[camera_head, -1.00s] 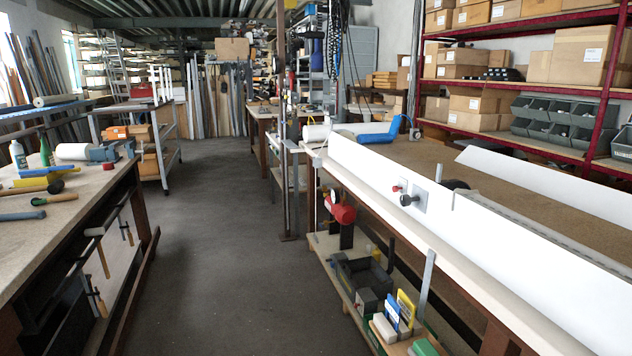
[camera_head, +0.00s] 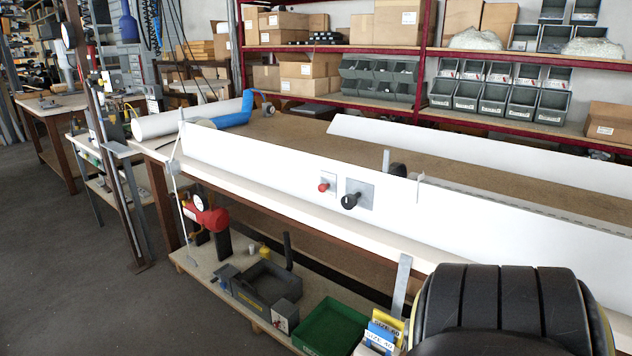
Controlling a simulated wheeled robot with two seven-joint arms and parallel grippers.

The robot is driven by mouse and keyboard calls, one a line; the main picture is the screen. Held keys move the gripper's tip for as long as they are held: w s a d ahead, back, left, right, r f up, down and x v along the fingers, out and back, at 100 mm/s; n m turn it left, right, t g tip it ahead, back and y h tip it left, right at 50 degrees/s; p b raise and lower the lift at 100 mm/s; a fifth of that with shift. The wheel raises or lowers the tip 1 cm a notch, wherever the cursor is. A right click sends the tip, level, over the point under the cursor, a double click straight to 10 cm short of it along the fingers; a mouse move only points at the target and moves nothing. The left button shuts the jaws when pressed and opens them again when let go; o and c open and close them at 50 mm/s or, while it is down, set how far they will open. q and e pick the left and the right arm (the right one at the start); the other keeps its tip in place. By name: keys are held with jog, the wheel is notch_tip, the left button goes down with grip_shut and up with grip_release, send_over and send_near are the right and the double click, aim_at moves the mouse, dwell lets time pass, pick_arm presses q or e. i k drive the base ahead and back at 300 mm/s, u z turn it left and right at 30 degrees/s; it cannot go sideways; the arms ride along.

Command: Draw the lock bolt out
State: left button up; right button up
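A long white shutter profile (camera_head: 255,167) stands on edge along the front of the workbench. A square grey plate with a black round knob (camera_head: 351,201) is fixed to its front face. Left of it, a smaller light plate carries a red knob (camera_head: 323,187). I cannot tell which of these knobs belongs to the lock bolt. A thin upright grey piece (camera_head: 419,187) stands at the profile's top edge, right of the knobs. Neither of my grippers is in view.
A second white profile (camera_head: 480,155) lies behind on the brown bench top (camera_head: 290,130). A white roll and a blue tool (camera_head: 235,117) lie at the bench's left end. The lower shelf holds a green tray (camera_head: 330,328) and boxes. A black, ribbed rounded form fills the lower right corner. Floor at left is clear.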

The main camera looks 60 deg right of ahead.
aim_at(322, 187)
jog(key=z, duration=0.8)
jog(key=i, duration=0.85)
jog(key=z, duration=0.8)
